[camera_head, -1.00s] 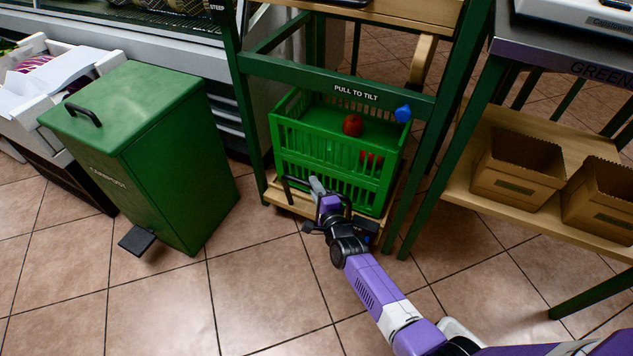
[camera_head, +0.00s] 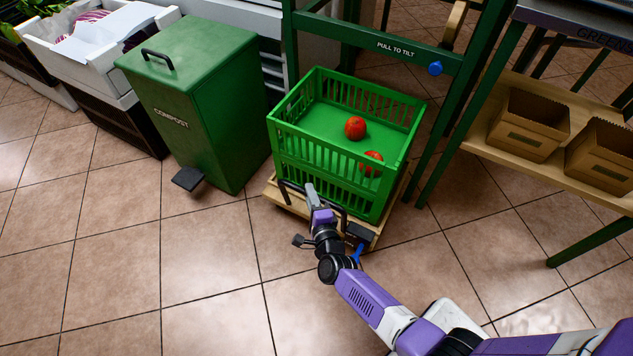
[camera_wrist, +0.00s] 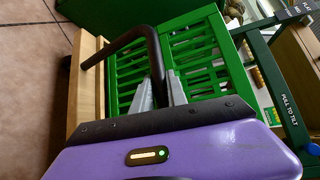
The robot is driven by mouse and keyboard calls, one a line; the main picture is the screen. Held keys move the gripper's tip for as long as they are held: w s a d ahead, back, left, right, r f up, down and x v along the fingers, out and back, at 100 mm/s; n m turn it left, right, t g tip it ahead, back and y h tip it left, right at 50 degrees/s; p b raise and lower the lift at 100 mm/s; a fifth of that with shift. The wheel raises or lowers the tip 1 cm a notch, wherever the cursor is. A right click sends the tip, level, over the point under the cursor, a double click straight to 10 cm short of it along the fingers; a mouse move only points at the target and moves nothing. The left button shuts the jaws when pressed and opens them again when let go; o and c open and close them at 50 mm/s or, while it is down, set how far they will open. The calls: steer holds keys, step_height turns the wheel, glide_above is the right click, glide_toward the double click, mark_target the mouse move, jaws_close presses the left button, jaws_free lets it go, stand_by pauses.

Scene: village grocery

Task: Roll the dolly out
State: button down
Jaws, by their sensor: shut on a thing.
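The dolly (camera_head: 279,198) is a low wooden platform with a dark bar handle (camera_wrist: 124,42) at its near edge. A green slatted crate (camera_head: 343,189) rides on it. Two red round fruits (camera_head: 355,128) show inside the crate. My gripper (camera_head: 311,192) is at the dolly's near edge, shut on the dark handle; its grey fingers also show in the wrist view (camera_wrist: 158,92) beside the bar. The exact contact is partly hidden. The dolly stands mostly in front of the green frame marked "PULL TO TILT" (camera_head: 396,50).
A green compost bin (camera_head: 195,110) with a dark pedal (camera_head: 188,178) stands close on the left. A shelf table (camera_head: 550,165) with cardboard boxes (camera_head: 530,125) is on the right. The tiled floor (camera_head: 200,285) in front is clear, apart from my arm.

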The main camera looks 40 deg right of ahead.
steer(key=s+a+p, duration=0.1)
steer(key=s+a, duration=0.2)
steer(key=a, duration=0.4)
steer(key=shift+a+p, duration=0.3)
steer(key=shift+p, duration=0.1)
steer(key=shift+w, duration=0.1)
steer(key=c, duration=1.3)
jaws_free()
steer(key=p+v, duration=0.2)
steer(key=v, duration=0.5)
steer(key=shift+s, duration=0.35)
